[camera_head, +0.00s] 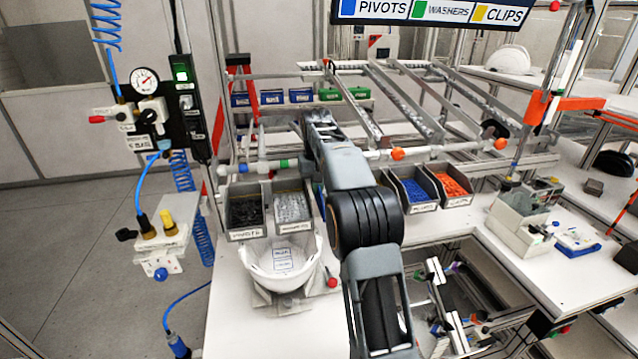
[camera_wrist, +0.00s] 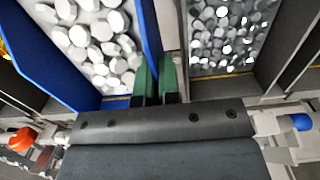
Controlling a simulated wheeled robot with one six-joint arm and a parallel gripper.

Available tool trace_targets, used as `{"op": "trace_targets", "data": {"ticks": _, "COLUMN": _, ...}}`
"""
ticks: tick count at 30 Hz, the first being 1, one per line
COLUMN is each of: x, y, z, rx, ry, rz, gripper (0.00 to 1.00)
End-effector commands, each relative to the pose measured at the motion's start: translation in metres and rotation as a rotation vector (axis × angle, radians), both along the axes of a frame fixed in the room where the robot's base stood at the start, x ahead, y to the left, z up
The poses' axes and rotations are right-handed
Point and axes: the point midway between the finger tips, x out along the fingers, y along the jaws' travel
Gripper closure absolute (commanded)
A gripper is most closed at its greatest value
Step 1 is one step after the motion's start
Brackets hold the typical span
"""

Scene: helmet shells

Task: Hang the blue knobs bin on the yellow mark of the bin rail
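The blue knobs bin (camera_wrist: 148,28), full of pale round knobs (camera_wrist: 88,45), fills the upper left of the wrist view. My gripper (camera_wrist: 157,80) has two green fingertips close together, one on each side of the bin's right wall, and looks shut on it. In the head view my arm hides the gripper and most of this bin; a blue sliver (camera_head: 318,193) shows beside the arm. The bin rail (camera_head: 345,158) runs across behind the bins. A thin yellow strip (camera_wrist: 117,98) shows under the bin's edge; I cannot tell whether it is the yellow mark.
Grey bins stand left (camera_head: 245,234) and right (camera_head: 420,208) of my arm; one grey bin (camera_wrist: 258,78) is close beside the gripper. Small blue and green bins (camera_head: 301,95) stand on the shelf behind.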

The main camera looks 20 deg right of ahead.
Motion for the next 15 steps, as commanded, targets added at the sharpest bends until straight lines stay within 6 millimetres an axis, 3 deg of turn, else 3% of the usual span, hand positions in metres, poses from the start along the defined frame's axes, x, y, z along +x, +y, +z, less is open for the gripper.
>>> {"op": "trace_targets", "data": {"ticks": 6, "x": 0.012, "y": -0.002, "z": 0.003, "rx": 0.0, "ry": -0.001, "rz": 0.0, "gripper": 1.0}}
{"op": "trace_targets", "data": {"ticks": 15, "x": 0.012, "y": -0.003, "z": -0.017, "rx": 0.0, "ry": -0.002, "rz": 0.0, "gripper": 1.0}}
